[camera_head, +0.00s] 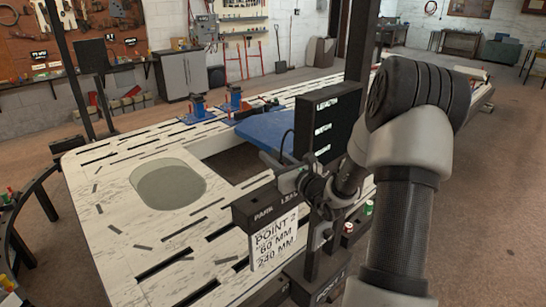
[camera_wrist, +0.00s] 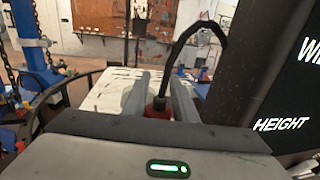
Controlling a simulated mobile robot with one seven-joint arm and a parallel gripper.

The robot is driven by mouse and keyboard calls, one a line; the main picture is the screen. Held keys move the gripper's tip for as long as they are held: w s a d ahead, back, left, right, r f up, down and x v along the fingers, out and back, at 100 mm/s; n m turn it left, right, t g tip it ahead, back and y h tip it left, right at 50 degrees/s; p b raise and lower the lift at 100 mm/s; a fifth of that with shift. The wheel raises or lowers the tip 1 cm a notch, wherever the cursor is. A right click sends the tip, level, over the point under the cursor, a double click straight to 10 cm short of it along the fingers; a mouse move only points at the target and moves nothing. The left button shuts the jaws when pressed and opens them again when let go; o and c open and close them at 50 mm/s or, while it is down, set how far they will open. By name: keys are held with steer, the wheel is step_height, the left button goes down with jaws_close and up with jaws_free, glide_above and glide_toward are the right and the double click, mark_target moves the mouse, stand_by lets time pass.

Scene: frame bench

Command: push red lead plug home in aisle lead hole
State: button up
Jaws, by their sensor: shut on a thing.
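The red lead plug (camera_wrist: 157,107) sits between the two grey fingers of my gripper (camera_wrist: 160,92) in the wrist view. My gripper is shut on it. A black cable (camera_wrist: 183,42) rises from the plug and arcs over to the right. In the head view my gripper (camera_head: 290,182) is beside the black display box (camera_head: 328,122), just above a dark block (camera_head: 262,207) marked PARK and, partly hidden, LEAD. The plug is not clear there. I cannot make out the aisle lead hole or whether the plug touches it.
A white sign (camera_head: 273,241) reads POINT 2, 60 MM, 240 MM. The slotted pale bench (camera_head: 110,195) has an oval grey patch (camera_head: 168,185) and a blue panel (camera_head: 270,128). The display box stands close on the right in the wrist view.

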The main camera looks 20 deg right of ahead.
steer(key=shift+f+b, duration=0.95)
steer(key=shift+f, duration=0.25)
steer(key=o, duration=1.1)
steer(key=s+d, duration=0.1)
steer(key=s, duration=0.4)
steer(key=s+d, duration=0.1)
steer(key=s, duration=0.5)
steer(key=s+d+b, duration=0.1)
steer(key=s, duration=0.5)
steer(key=shift+d, duration=0.2)
